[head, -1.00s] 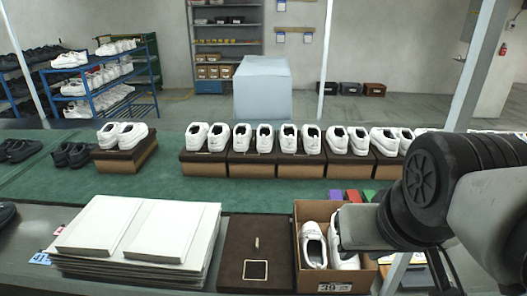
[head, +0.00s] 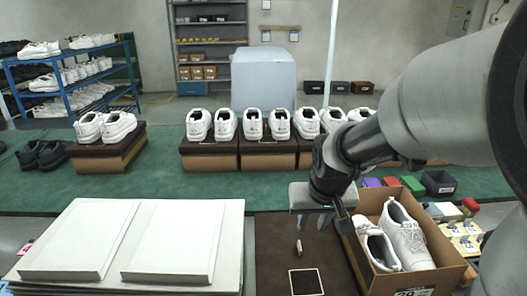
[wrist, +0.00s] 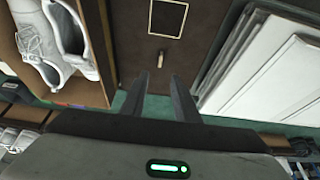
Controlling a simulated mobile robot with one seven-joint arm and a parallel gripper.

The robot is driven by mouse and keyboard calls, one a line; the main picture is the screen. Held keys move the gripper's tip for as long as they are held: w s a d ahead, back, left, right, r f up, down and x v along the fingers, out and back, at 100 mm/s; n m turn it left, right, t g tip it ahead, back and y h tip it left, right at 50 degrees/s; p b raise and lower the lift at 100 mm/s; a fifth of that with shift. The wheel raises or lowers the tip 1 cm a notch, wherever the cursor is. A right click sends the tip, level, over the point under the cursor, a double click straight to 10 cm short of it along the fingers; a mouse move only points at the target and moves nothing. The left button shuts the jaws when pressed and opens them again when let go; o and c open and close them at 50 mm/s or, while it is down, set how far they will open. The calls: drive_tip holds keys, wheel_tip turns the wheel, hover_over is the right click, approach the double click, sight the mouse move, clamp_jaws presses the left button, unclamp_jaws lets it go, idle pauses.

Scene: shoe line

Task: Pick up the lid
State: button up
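The dark brown lid (head: 272,262) lies flat between the white stack and the open shoebox. It bears a pale square outline and a small light peg-like piece (head: 299,247). The lid also shows in the wrist view (wrist: 130,35), with the small piece (wrist: 160,58) just beyond my fingertips. My gripper (head: 318,226) is open and empty, pointing down above the lid's far right part in the head view. The wrist view shows a clear gap between its fingers (wrist: 157,88). I cannot tell its exact height above the lid.
An open cardboard box (head: 447,275) holding white shoes (head: 405,237) stands close on the right. A stack of white boards (head: 215,255) lies on the left. Behind is a green belt (head: 200,202) with shoes on brown boxes. Small coloured items sit at the right.

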drive_tip(key=b, duration=0.3)
approach(300, 246)
drive_tip(key=x, duration=0.2)
drive_tip(key=shift+s+a+f, duration=0.1)
drive_tip(key=shift+a+f, duration=0.05)
drive_tip(key=shift+f, duration=0.35)
drive_tip(key=x, duration=0.2)
drive_tip(key=b+x, duration=0.1)
drive_tip(key=x, duration=0.2)
drive_tip(key=shift+w+f, duration=0.2)
drive_tip(key=shift+w, duration=0.25)
clamp_jaws()
